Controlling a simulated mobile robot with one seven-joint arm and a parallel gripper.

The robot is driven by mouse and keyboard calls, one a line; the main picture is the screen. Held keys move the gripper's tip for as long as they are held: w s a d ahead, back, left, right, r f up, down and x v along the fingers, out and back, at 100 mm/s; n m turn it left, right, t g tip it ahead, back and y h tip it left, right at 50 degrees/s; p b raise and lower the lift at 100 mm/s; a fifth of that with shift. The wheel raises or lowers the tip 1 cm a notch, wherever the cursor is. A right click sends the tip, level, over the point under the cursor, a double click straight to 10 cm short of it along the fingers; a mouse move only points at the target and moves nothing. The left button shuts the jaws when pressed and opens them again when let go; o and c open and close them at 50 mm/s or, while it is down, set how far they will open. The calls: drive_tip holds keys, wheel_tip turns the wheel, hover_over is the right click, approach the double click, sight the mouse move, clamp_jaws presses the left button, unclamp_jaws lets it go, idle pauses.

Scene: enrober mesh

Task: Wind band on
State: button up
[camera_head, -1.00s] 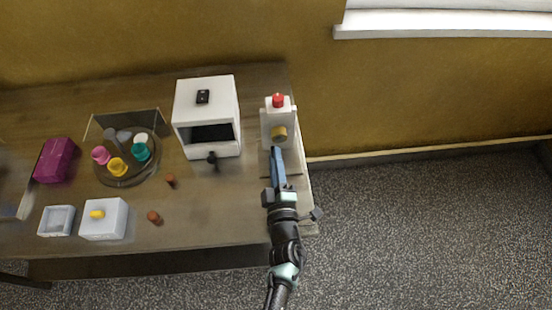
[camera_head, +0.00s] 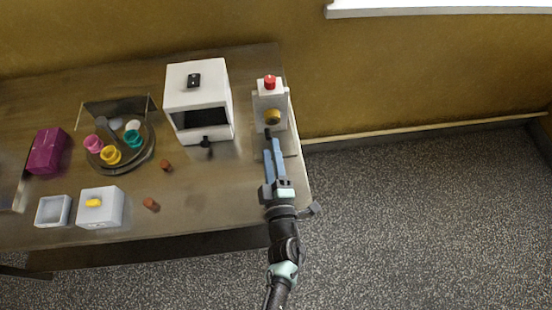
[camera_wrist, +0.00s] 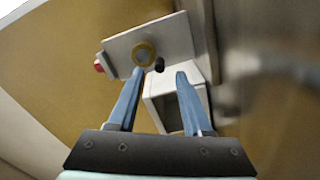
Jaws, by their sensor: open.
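The white machine (camera_head: 270,101) at the table's right end has a red button (camera_head: 269,82) on top and a round brass-yellow knob (camera_head: 272,117) on its front. My gripper (camera_head: 273,142) is open and empty in front of the machine, just below the knob. I cannot make out a band for certain.
Left of the machine stands a white open-fronted box (camera_head: 199,100). Further left are a round tray (camera_head: 122,170) with coloured pots, a magenta box (camera_head: 47,151), a white block (camera_head: 100,208) and an open grey box (camera_head: 53,211). Small brown pieces (camera_head: 151,204) lie on the table.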

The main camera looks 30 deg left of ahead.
drive_tip(key=v, duration=0.9)
drive_tip(key=shift+s+d+b, duration=0.2)
drive_tip(key=shift+s+b, duration=0.1)
drive_tip(key=shift+b, duration=0.1)
